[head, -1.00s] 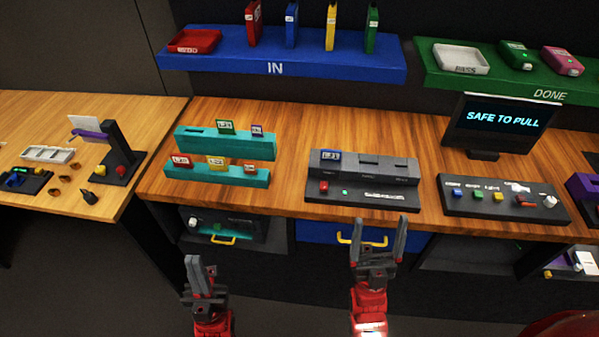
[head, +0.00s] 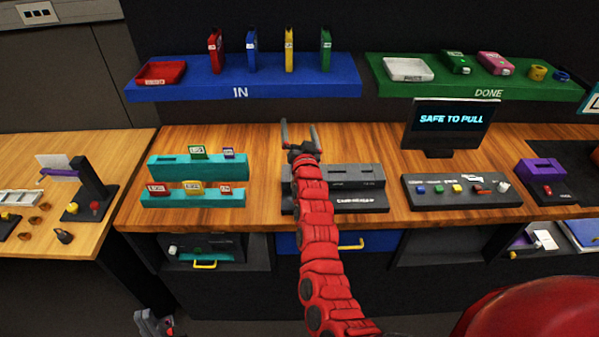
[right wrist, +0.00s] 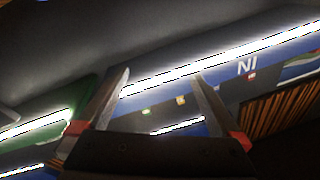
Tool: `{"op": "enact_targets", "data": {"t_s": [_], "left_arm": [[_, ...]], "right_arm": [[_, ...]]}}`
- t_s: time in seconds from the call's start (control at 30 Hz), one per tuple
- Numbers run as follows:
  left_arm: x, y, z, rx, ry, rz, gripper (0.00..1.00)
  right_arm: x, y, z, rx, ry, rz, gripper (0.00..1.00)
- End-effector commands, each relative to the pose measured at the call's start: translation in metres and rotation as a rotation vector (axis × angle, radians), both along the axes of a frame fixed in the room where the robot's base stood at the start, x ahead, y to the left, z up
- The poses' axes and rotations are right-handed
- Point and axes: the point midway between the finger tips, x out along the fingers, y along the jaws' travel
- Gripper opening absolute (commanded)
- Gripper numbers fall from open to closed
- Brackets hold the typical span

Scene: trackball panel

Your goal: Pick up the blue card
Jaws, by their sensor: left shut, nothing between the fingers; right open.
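The blue card does not show now; my right arm covers the left part of the grey slotted reader (head: 365,178), where the card stood a second ago. My right gripper (head: 300,128) is open, fingers pointing up, above the table just behind the reader in the head view. In the right wrist view its open fingers (right wrist: 162,77) have nothing seen between them, with the blue IN shelf (right wrist: 222,70) beyond. My left gripper (head: 153,322) is low at the bottom left, shut and empty, well away from the table.
A teal rack (head: 190,200) with several small cards stands left of the reader. A button panel (head: 462,205) and a monitor (head: 451,124) reading SAFE TO PULL are to the right. The blue IN shelf (head: 200,93) and green DONE shelf (head: 480,91) hang above the table.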

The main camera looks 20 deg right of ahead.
Motion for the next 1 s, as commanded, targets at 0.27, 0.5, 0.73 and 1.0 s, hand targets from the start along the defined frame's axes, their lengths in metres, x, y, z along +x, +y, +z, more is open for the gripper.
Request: {"op": "enact_targets", "data": {"t_s": [0.27,0.5,0.73,1.0], "left_arm": [[0.0,0.0,0.012,0.0,0.0,0.0,0.0],[0.0,0.0,0.019,0.0,0.0,0.0,0.0],[0.0,0.0,0.023,0.0,0.0,0.0,0.0],[0.0,0.0,0.014,0.0,0.0,0.0,0.0]], "right_arm": [[0.042,0.032,0.038,0.072,0.507,0.191,1.0],[-0.023,0.04,0.057,-0.007,0.994,0.226,1.0],[-0.093,0.027,0.065,-0.069,1.296,0.152,1.0],[-0.099,0.025,0.044,-0.076,1.352,0.139,1.0]]}}
